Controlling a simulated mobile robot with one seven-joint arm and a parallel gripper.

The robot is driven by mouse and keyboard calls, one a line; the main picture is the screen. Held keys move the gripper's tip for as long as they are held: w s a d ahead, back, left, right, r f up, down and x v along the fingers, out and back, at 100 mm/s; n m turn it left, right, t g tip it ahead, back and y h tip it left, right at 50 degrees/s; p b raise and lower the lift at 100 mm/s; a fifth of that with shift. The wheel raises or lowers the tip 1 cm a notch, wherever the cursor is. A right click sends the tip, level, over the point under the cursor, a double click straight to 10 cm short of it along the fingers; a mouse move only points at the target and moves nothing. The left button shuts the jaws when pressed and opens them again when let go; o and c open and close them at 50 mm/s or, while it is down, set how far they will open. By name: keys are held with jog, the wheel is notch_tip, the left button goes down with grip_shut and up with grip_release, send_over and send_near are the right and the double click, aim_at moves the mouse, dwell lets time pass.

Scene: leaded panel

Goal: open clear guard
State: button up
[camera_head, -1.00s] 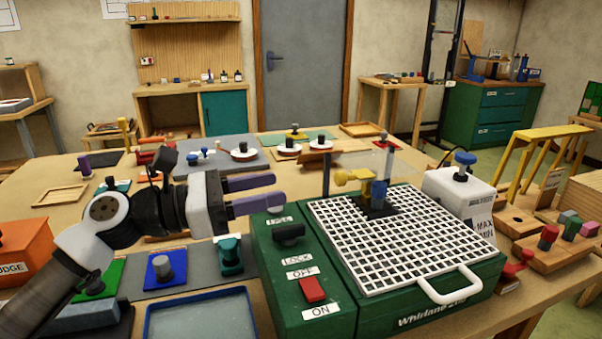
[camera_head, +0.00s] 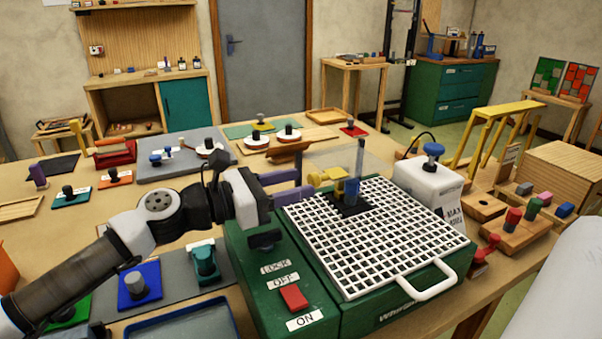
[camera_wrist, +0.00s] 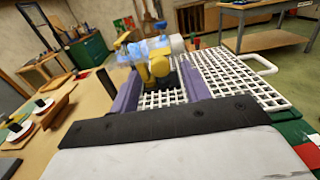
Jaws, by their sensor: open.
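The clear guard (camera_head: 335,156) is a faint see-through sheet above the back of the green grinder (camera_head: 375,312), hard to make out. Below it are a yellow knob (camera_head: 326,176), a blue cylinder (camera_head: 351,192) and a grey post (camera_head: 360,157). My gripper (camera_head: 300,184) is open and empty, its purple fingers pointing right, just left of the yellow knob. In the wrist view the yellow part (camera_wrist: 158,67) appears between and beyond the fingertips of my gripper (camera_wrist: 158,85). I see no contact. A pale blue shape behind it is unclear.
A white grid (camera_head: 375,240) with a looped handle (camera_head: 430,283) covers the grinder top. A black lever and a red switch (camera_head: 293,297) sit at its left. A white box (camera_head: 430,185) with a blue knob stands behind right. Teal (camera_head: 203,262) and blue fixtures lie below my arm.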

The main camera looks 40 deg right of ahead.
jog(key=shift+x, duration=1.05)
grip_shut()
